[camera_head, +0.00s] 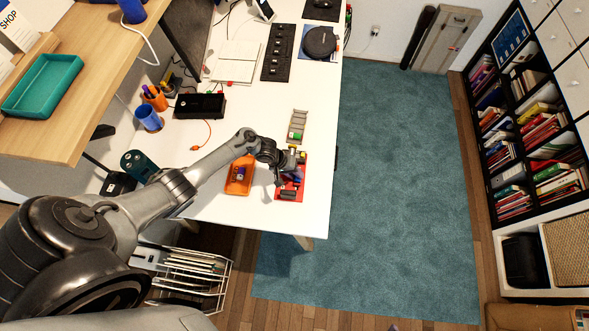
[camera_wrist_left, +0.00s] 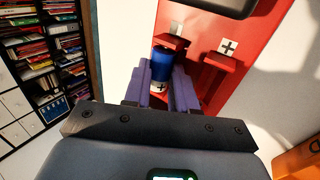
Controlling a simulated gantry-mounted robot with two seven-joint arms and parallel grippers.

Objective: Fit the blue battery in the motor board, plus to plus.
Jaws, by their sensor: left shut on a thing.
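The blue battery (camera_wrist_left: 161,62) is between the purple fingers of my left gripper (camera_wrist_left: 160,88), which is shut on it. A pale band with a plus mark is at the battery's end nearest the wrist camera. The red motor board (camera_wrist_left: 200,75) lies behind it, with raised red blocks. A white plus label (camera_wrist_left: 228,47) is right of the battery; a second pale label (camera_wrist_left: 177,27) is above it, its sign hard to read. I cannot tell whether the battery touches the board. In the head view my left gripper (camera_head: 284,174) is over the red board (camera_head: 290,194). My right gripper is not in view.
An orange tray (camera_head: 231,188) with small items stands left of the board. A grey holder (camera_head: 298,122) lies behind it on the white table (camera_head: 265,212). A black box (camera_head: 201,106) and pen cups are farther left. The table's right edge is close to the board.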

